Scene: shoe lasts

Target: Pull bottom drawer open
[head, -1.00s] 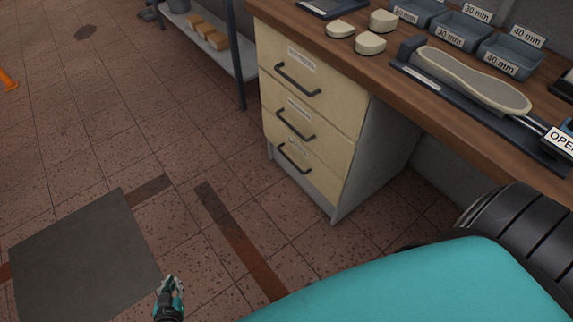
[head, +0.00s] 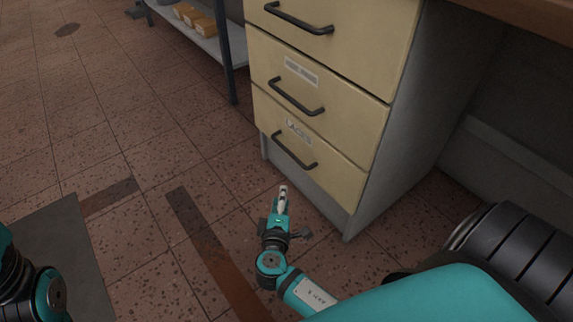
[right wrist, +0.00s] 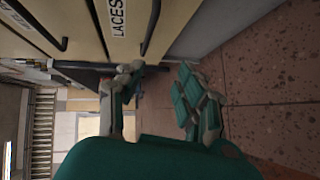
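The bottom drawer (head: 338,178), cream with a LACES label, is shut in the cabinet. Its dark bar handle (head: 294,152) is free of any gripper. In the right wrist view the LACES drawer (right wrist: 128,16) and its handle (right wrist: 152,27) appear at the top. My right gripper (head: 283,190) is just below and in front of the handle in the head view, pointing towards the cabinet. In the right wrist view my right gripper (right wrist: 158,84) has its fingers apart with nothing between them. My left arm shows at the lower left edge; its gripper is out of the picture.
Two more shut drawers, a middle one (head: 315,95) and a top one (head: 345,35), are above. The grey cabinet side (head: 420,120) stands under the wooden bench (head: 525,18). A shelf rack (head: 205,42) is at back left. The tiled floor (head: 150,150) before the drawers is clear.

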